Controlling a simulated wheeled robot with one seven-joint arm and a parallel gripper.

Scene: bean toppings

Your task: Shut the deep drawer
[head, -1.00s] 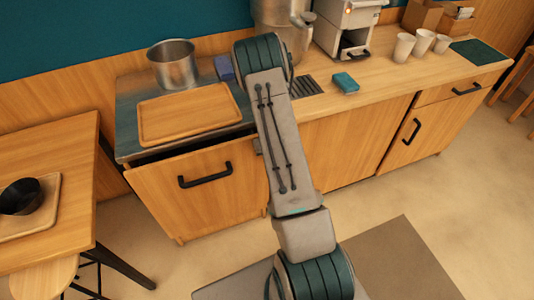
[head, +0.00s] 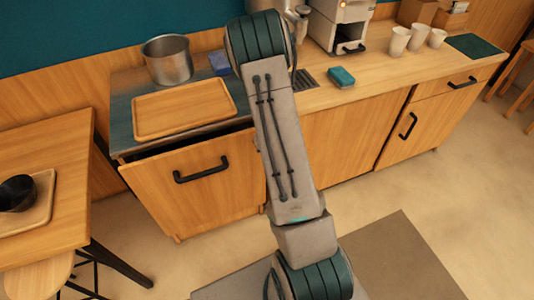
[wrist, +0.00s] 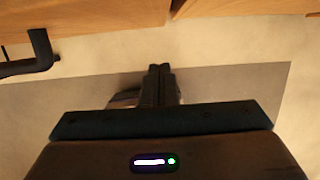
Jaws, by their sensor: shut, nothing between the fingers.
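The deep drawer (head: 190,193) is the wooden front at the left of the counter, with a black bar handle (head: 201,170). It stands partly out, with a dark gap along its top edge under the counter. In the wrist view the handle (wrist: 32,56) shows at the left, beside a wooden front at the top. My gripper (wrist: 160,72) is shut and empty, over the floor to the right of the handle and apart from it. In the head view my arm hides the gripper and the drawer's right edge.
A wooden tray (head: 184,108), a metal pot (head: 167,60) and a blue block (head: 220,63) stand on the counter above the drawer. A teal sponge (head: 341,77) lies farther right. A wooden table (head: 60,155) stands close at the left. The floor to the right is open.

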